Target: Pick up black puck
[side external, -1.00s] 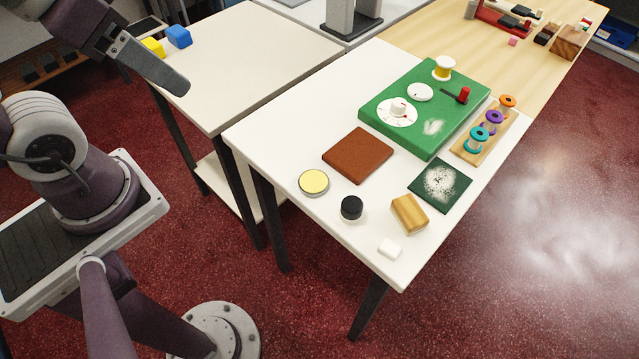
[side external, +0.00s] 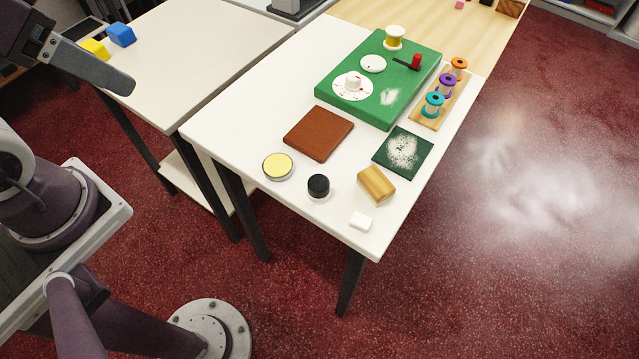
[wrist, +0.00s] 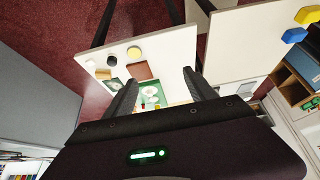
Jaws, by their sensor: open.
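The black puck (side external: 318,185) is a small round black piece with a white lower part. It stands upright near the front of the white table, between a yellow-topped round tin (side external: 278,166) and a wooden block (side external: 376,185). The puck also shows in the wrist view (wrist: 112,61), beyond my fingers and to their left. My gripper (wrist: 160,78) is open and empty, with its two dark fingers spread apart. In the side view its end (side external: 118,82) is at the upper left, well away from the puck.
A brown square pad (side external: 319,134), a dark green square with white powder (side external: 403,152) and a small white block (side external: 360,221) lie around the puck. A green board (side external: 350,113) with dials and a spool rack (side external: 437,110) stand farther back. Yellow (side external: 95,49) and blue (side external: 121,35) blocks sit left.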

